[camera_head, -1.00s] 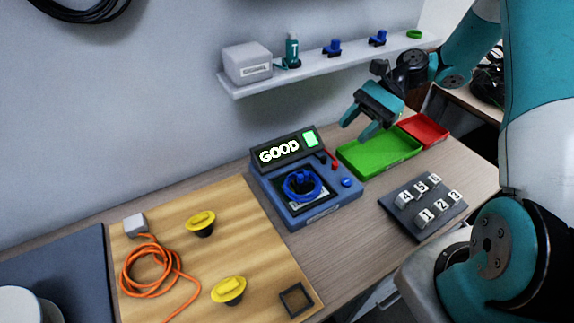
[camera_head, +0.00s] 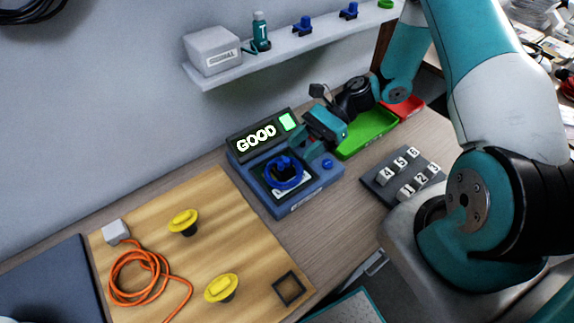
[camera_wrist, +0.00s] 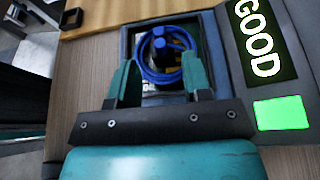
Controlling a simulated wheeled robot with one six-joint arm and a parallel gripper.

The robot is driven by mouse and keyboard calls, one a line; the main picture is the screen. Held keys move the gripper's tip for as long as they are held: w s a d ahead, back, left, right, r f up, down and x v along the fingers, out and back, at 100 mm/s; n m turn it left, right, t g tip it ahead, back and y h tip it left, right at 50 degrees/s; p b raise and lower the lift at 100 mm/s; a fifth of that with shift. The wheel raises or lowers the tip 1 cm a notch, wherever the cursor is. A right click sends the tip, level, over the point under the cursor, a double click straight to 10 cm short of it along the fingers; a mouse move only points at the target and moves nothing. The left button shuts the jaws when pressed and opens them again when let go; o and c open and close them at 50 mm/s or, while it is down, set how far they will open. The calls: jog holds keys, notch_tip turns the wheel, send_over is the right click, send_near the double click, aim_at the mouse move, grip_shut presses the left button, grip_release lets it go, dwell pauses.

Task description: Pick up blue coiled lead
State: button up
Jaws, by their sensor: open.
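The blue coiled lead (camera_head: 284,172) lies as a ring on the square pad of the blue-grey tester (camera_head: 297,205), around a blue upright plug or post at its middle. The tester's screen (camera_head: 257,138) reads GOOD with a lit green square. In the wrist view the blue coiled lead (camera_wrist: 149,70) shows beyond the fingers, around the blue post. My gripper (camera_head: 303,149) is open and empty, above and to the right of the coil. In the wrist view its two teal fingers (camera_wrist: 160,75) are spread, with the coil apart from their grip.
A green tray (camera_head: 367,134) and a red tray (camera_head: 408,108) stand behind to the right. A numbered block rack (camera_head: 402,176) is at right. A wooden board (camera_head: 165,215) with yellow knobs and an orange cable (camera_head: 140,278) lies left. A wall shelf (camera_head: 290,45) hangs above.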

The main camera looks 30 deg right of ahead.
aim_at(287, 159)
jog(key=p+x, duration=0.2)
jog(key=x, duration=0.2)
jog(key=shift+a+r, duration=0.15)
jog(key=shift+a, duration=0.15)
jog(key=shift+a+f, duration=0.3)
jog(key=shift+a, duration=0.05)
jog(key=c, duration=0.7)
jog(key=shift+c, duration=0.5)
jog(key=shift+r, duration=0.1)
